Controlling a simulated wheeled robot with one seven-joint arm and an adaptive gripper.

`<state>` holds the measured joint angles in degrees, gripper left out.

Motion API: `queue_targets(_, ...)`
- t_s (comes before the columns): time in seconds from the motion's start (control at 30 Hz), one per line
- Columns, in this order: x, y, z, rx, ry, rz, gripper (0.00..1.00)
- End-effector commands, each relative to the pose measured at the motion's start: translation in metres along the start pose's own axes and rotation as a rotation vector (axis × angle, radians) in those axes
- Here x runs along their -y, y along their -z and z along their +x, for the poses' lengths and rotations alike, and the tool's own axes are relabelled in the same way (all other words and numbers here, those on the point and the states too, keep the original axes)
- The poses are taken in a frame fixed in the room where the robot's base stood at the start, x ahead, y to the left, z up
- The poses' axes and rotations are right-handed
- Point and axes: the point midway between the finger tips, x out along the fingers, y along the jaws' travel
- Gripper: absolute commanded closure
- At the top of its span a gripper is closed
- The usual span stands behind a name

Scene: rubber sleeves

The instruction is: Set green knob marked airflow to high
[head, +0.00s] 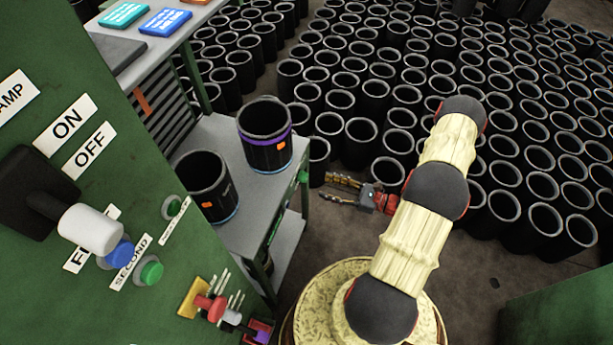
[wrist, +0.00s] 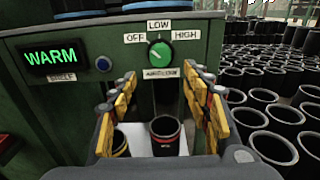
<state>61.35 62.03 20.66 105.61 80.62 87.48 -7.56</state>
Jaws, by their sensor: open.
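The green knob (wrist: 159,53) is on a dark green panel in the wrist view, with OFF to its left, LOW above and HIGH to its right. Its pale pointer mark seems to lean up and left; the exact setting is hard to tell. The small label (wrist: 161,73) below it is too blurred to read surely. My gripper (wrist: 162,79) is open and empty, its yellow fingers on either side below the knob, apart from it. In the head view my gripper (head: 350,190) points left toward the grey-topped stand, whose edge shows a small green piece (head: 303,177), seemingly the knob side-on.
The panel also has a lit WARM display (wrist: 51,57) and a blue button (wrist: 103,64). Two black sleeves stand on the stand's top (head: 232,140). Sleeves sit on a shelf below the panel. Many sleeves (head: 350,100) crowd the floor behind. A green control panel (head: 110,270) stands left.

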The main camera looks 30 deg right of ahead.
Motion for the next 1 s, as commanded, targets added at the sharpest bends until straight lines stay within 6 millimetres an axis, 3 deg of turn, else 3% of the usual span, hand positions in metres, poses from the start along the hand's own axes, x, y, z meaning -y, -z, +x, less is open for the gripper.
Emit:
queue_targets(0.17,0.002,-0.006,0.011,0.022,0.006,-0.011,0.52)
queue_targets(0.6,0.001,-0.006,0.07,0.02,0.003,-0.011,0.52)
queue_targets(1.0,0.002,-0.007,0.079,0.02,0.006,-0.011,0.52)
